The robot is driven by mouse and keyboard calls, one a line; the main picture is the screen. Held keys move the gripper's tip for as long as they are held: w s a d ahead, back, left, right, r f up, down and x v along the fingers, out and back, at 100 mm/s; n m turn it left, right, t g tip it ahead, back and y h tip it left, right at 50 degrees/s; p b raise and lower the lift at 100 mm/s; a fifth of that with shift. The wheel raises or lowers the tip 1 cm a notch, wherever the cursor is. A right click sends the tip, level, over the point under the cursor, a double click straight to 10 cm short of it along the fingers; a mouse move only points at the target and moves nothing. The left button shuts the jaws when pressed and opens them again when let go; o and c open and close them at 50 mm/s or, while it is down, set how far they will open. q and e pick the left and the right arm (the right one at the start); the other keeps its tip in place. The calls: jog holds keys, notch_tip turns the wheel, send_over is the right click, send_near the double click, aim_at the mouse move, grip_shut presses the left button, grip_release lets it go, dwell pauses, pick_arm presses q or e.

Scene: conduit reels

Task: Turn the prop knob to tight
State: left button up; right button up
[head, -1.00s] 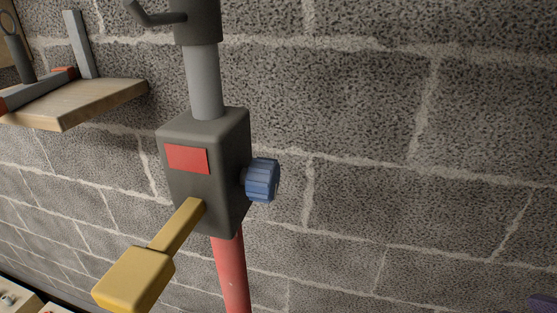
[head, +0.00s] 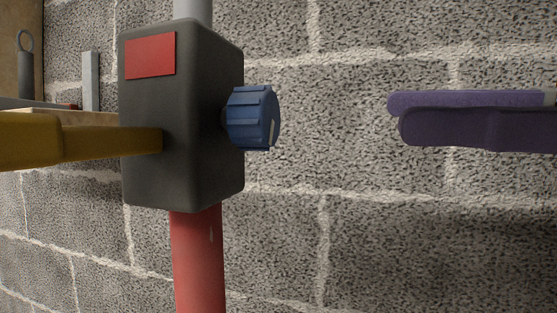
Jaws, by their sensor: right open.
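The blue ribbed prop knob (head: 250,118) sticks out from the right side of the dark grey prop housing (head: 165,120). A pale mark shows on the knob's right face. The housing bears a red label (head: 150,55) and sits between a red lower tube (head: 198,265) and a grey upper tube (head: 192,9). My left gripper is not in view.
A grey block wall (head: 400,240) stands behind the prop. The space between the knob and my right gripper is clear.

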aim_at(273, 116)
jog(key=p+x, duration=0.6)
jog(key=x, duration=0.3)
jog(key=shift+r, duration=0.15)
jog(key=shift+a+p, duration=0.3)
jog(key=shift+a, duration=0.1)
jog(key=shift+w+f, duration=0.1)
jog(key=shift+f, duration=0.15)
jog(key=shift+c, duration=0.4)
jog(key=shift+c, duration=0.7)
grip_shut()
